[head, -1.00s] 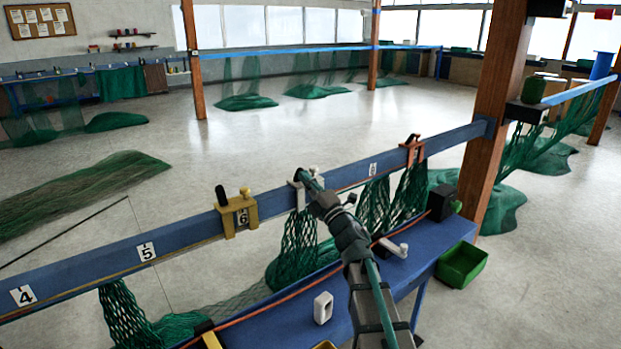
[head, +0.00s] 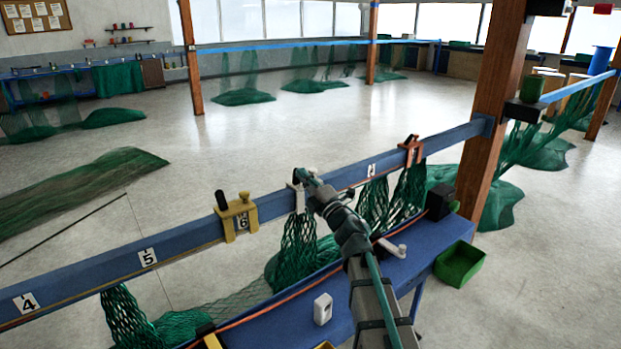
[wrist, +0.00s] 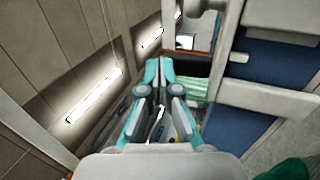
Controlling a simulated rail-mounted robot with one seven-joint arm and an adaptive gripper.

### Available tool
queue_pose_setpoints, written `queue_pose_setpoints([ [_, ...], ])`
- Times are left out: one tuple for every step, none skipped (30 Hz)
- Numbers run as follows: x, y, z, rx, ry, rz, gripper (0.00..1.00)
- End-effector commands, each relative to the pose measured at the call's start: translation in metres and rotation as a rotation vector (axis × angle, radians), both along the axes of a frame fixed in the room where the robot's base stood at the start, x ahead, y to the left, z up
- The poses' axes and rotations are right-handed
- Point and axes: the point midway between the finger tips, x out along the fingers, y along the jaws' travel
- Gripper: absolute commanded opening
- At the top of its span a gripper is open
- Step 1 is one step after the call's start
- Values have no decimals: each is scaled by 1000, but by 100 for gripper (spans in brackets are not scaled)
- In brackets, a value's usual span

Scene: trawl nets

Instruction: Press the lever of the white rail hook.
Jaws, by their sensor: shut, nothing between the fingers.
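The white rail hook (head: 293,199) sits over the blue rail (head: 180,236), between the yellow hook and the orange hook. My gripper (head: 300,175) is at the top of the white hook and hides much of it, so its lever cannot be made out clearly. I cannot tell whether the fingers touch the hook. In the wrist view my gripper (wrist: 158,65) has its teal fingers together and empty. Pale bars, possibly hook parts, lie to their right against blue.
The yellow hook (head: 238,217) with a dark upright lever is to the left, and the orange hook (head: 411,150) to the right. Green netting (head: 298,240) hangs below the white hook. A blue bench (head: 425,245) and green bin (head: 460,264) are in front.

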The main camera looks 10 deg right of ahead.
Motion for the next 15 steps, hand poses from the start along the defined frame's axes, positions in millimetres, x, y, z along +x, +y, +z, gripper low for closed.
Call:
queue_pose_setpoints([
  [2, 1, 1, -1, -2, 1, 0],
  [4, 2, 2, -1, -2, 1, 0],
  [5, 2, 3, 0, -1, 0, 0],
  [6, 3, 4, 0, -1, 0, 0],
  [7, 3, 5, -1, 0, 0, 0],
  [9, 4, 6, -1, 0, -1, 0],
  [10, 4, 7, -1, 0, -1, 0],
  [11, 5, 7, -1, 0, -1, 0],
  [9, 4, 8, 0, 1, -1, 0],
  [9, 4, 8, 0, 1, -1, 0],
  [9, 4, 8, 0, 1, -1, 0],
  [9, 4, 8, 0, 1, -1, 0],
  [9, 4, 8, 0, 1, -1, 0],
  [9, 4, 8, 0, 1, -1, 0],
  [8, 4, 8, 0, 0, -1, 0],
])
